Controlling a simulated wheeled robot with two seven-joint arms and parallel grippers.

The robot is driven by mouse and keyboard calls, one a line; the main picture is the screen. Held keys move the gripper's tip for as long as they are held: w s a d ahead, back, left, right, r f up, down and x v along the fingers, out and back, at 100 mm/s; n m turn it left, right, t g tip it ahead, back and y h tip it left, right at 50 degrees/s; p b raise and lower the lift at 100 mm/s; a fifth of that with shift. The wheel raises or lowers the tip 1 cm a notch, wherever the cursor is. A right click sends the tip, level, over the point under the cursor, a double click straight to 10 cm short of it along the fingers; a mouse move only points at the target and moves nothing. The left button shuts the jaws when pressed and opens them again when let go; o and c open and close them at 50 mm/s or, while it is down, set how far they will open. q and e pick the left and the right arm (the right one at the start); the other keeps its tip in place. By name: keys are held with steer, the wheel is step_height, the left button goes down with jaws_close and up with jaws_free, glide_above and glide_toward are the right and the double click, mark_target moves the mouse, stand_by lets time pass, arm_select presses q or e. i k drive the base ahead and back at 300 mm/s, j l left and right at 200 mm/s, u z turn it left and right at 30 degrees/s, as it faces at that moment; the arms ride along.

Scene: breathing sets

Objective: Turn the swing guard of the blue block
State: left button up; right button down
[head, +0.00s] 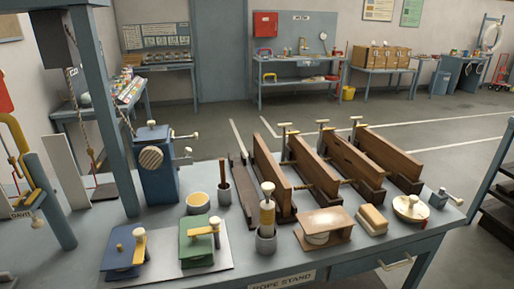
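The blue block (115,262) is a low, dark blue piece at the front left of the bench, on a grey plate. A yellow swing guard (140,250) with a pale round knob (138,232) lies along its right side. A small yellow knob also shows on its top. A similar green block (196,250) with its own yellow guard (203,231) stands just to the right on the same plate. Neither of my grippers is in view.
A tall blue housing (158,180) with cranks stands behind the blocks. A yellow-rimmed cup (197,202) and a dark pot (224,194) stand behind the green block. Wooden boards (320,170) fill the bench's middle. A blue post (110,130) rises at left.

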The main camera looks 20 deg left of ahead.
mark_target(139, 233)
steer(key=u, duration=1.55)
